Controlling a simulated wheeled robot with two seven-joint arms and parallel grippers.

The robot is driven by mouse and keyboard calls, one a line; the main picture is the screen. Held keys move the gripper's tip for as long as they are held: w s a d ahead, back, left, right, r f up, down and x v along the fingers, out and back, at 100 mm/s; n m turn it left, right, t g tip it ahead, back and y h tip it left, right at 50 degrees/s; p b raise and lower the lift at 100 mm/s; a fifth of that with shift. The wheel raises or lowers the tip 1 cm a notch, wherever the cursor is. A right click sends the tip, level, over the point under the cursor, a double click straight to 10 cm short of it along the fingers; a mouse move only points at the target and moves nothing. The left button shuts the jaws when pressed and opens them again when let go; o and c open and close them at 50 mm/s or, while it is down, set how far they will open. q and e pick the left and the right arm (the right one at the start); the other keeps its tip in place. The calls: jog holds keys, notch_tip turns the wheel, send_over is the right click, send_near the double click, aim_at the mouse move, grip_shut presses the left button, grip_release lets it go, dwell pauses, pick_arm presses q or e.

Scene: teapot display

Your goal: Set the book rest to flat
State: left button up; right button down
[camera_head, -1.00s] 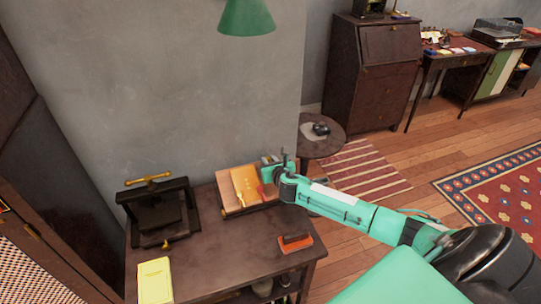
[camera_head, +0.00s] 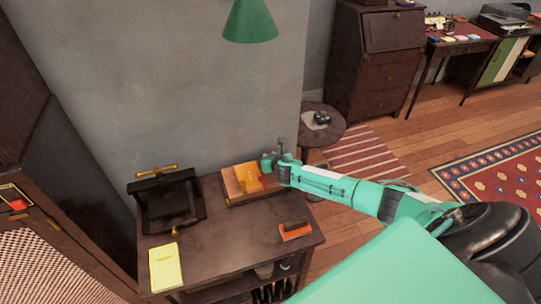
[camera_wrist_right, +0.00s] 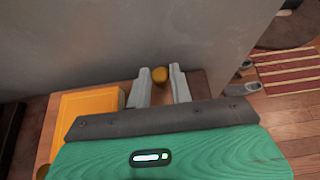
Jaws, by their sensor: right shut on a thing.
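The book rest (camera_head: 231,187) is a wooden board at the back right of the dark table, by the wall. An orange-yellow book or sheet (camera_head: 250,173) lies on it; it also shows in the right wrist view (camera_wrist_right: 90,110). My right gripper (camera_head: 267,161) is at the rest's right far side. In the right wrist view its two grey fingers (camera_wrist_right: 160,88) stand on either side of a round brass knob (camera_wrist_right: 160,75), and it is shut on this knob. The board's exact tilt is hard to tell. My left gripper is not in view.
On the dark table (camera_head: 225,230) are a black press (camera_head: 170,200) with a brass handle, a yellow pad (camera_head: 165,267) and an orange-red block (camera_head: 296,231). A round side table (camera_head: 335,130) stands behind my right arm. The table's middle is clear.

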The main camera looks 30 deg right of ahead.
jog(key=shift+w+r, duration=0.15)
jog(key=shift+r, duration=0.05)
jog(key=c, duration=1.3)
grip_release()
jog(key=shift+c, duration=0.2)
jog(key=shift+o, duration=0.4)
jog(key=shift+w+f, duration=0.1)
jog(key=shift+f, duration=0.1)
jog(key=v, duration=1.3)
jog(key=shift+s, duration=0.45)
jog(key=shift+r, duration=0.1)
